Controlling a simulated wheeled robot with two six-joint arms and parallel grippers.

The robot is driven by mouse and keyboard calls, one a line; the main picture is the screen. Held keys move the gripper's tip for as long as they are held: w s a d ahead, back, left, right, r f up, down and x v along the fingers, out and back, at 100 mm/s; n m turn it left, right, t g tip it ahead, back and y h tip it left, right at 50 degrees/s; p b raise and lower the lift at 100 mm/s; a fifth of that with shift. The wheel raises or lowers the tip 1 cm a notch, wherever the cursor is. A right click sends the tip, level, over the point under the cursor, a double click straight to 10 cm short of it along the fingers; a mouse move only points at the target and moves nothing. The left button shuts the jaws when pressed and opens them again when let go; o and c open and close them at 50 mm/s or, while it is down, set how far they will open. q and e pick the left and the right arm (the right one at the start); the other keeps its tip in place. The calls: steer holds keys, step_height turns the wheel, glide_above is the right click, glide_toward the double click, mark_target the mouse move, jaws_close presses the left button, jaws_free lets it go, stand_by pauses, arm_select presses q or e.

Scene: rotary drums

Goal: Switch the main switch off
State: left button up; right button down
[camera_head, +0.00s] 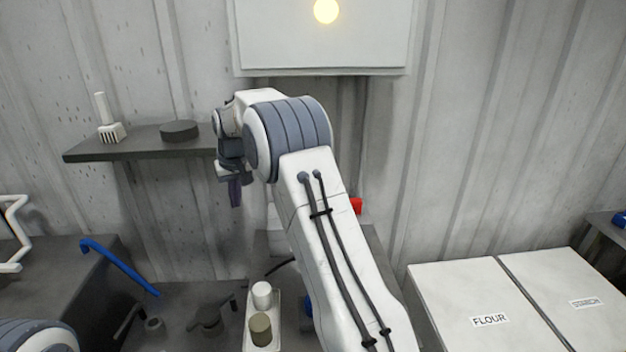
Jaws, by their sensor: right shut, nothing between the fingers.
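No part that I can clearly tell as the main switch shows. A pale wall box (320,50) with a lit round yellow lamp (326,11) hangs at the top, cut off by the picture edge. A small red part (356,205) peeks out at the right of my right arm, mostly hidden by it, and I cannot tell what it is. My right gripper (235,192) points down, shut and empty, just below and right of the wall shelf, left of the wall box. My left gripper is not in view.
A dark wall shelf (85,154) holds a white brush (110,131) and a dark disc (179,130). Below are a blue rod (120,267), a white cylinder (262,294) and an olive cylinder (260,329). White bins marked FLOUR (450,285) and STARCH (555,275) stand right.

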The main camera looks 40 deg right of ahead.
arm_select(q)
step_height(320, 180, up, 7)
steer(key=p, duration=0.5)
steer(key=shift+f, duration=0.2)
arm_select(e)
steer(key=w+d+f+m+h, duration=0.1)
steer(key=d+m, duration=0.3)
steer(key=d, duration=2.4)
steer(key=shift+w+m+h, duration=0.3)
steer(key=shift+w+h, duration=0.2)
steer(key=shift+d, duration=0.1)
